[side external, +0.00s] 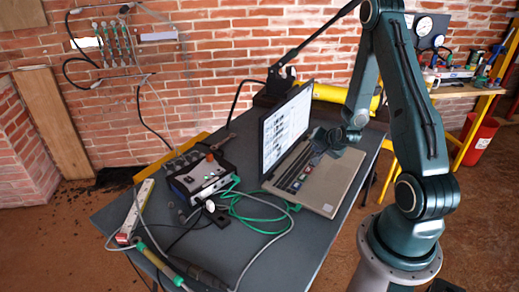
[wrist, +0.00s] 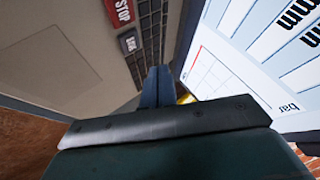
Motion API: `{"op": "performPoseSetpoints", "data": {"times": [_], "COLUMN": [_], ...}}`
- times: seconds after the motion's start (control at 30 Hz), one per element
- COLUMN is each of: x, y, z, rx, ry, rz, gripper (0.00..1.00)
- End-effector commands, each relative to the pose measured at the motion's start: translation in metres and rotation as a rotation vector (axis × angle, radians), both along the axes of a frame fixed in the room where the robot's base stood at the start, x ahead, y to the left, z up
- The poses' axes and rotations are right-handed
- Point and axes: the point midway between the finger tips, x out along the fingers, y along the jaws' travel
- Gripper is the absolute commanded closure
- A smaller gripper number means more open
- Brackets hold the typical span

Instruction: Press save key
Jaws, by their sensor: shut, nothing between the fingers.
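The open laptop stands on the dark table, with its screen (side external: 286,128) upright and its keyboard base (side external: 328,185) facing my arm. In the wrist view a dark key with a small pale label, which looks like the save key (wrist: 129,42), sits just below a red STOP key (wrist: 121,12). My gripper (wrist: 158,70) is shut and empty, its fingertips over the key rows, below and to the right of the save key in that view. In the side view my gripper (side external: 317,154) is low over the keyboard near the screen. Whether it touches a key cannot be told.
The laptop screen (wrist: 255,60) rises close beside my fingers. A control box (side external: 202,180) with knobs and a green cable (side external: 245,212) lie left of the laptop. A power strip (side external: 136,210) is at the table's left edge. The laptop's front palm rest is clear.

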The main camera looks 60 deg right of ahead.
Motion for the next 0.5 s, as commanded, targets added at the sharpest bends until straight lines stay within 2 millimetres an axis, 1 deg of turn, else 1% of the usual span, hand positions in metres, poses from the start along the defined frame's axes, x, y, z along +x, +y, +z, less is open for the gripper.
{"op": "performPoseSetpoints", "data": {"times": [0.1, 0.2, 0.5], "x": [0.0, 0.0, 0.0], "y": [0.0, 0.0, 0.0], "z": [0.009, 0.014, 0.017], "rx": [-0.001, 0.0, 0.001], "ry": [-0.001, -0.001, 0.0], "rz": [0.0, 0.0, 0.0], "gripper": [1.0, 1.0, 1.0]}}
